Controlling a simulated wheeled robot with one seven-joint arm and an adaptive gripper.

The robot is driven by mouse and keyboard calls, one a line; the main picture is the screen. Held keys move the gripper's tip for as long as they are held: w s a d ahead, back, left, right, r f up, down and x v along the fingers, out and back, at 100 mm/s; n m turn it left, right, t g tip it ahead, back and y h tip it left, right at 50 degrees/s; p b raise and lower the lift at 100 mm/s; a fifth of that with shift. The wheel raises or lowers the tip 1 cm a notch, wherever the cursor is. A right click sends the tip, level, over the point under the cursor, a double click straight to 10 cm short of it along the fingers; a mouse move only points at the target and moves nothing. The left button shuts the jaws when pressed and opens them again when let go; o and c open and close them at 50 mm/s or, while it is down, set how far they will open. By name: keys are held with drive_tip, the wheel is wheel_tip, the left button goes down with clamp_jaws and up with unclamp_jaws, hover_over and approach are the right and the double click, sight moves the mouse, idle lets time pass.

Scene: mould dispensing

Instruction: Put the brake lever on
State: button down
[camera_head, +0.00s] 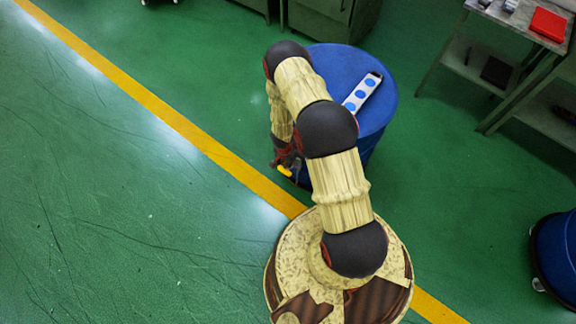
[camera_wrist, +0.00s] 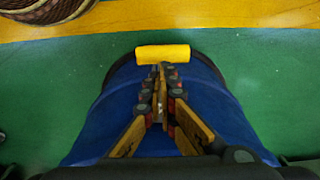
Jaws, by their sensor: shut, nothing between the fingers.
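The brake lever is a yellow bar at the side of the blue drum. In the wrist view the yellow lever (camera_wrist: 162,53) lies crosswise at the drum's far edge, over the green floor. My gripper (camera_wrist: 160,68) is shut and empty, its fingertips at the lever's near edge in that picture. I cannot tell whether they touch it. In the head view the lever (camera_head: 285,171) is a small yellow patch low on the left side of the blue drum (camera_head: 385,105), just below my gripper (camera_head: 287,160). My arm hides part of the drum.
A white strip with blue discs (camera_head: 361,92) lies on the drum top. A yellow floor line (camera_head: 150,105) passes left of the drum. A metal table (camera_head: 515,25) with a red box (camera_head: 548,25) stands at upper right. Another blue drum (camera_head: 560,255) is at right. The green floor at left is clear.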

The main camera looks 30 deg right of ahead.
sight(285, 171)
drive_tip(key=shift+f, duration=0.3)
idle(0.4)
drive_tip(key=shift+a+f+b, duration=0.15)
drive_tip(key=shift+a+b, duration=0.05)
drive_tip(key=shift+b, duration=0.3)
drive_tip(key=shift+s+a+f+t+h+b, duration=0.25)
drive_tip(key=shift+a+t+h+b, duration=0.1)
drive_tip(key=shift+h+b, duration=0.3)
drive_tip(key=b, duration=0.1)
drive_tip(key=a+f+h+b, duration=0.1)
drive_tip(key=shift+s+a+f+t+h+b, duration=0.15)
drive_tip(key=shift+s+f+t+h+b, duration=0.05)
drive_tip(key=shift+t+h+b, duration=0.1)
wheel_tip(285, 171, down, 9)
drive_tip(key=a+h+b, duration=0.2)
drive_tip(key=h+b, duration=0.1)
drive_tip(key=b, duration=0.3)
drive_tip(key=shift+s+a+t+b, duration=0.35)
drive_tip(key=shift+s+a+t, duration=0.05)
drive_tip(key=shift+s+t, duration=0.05)
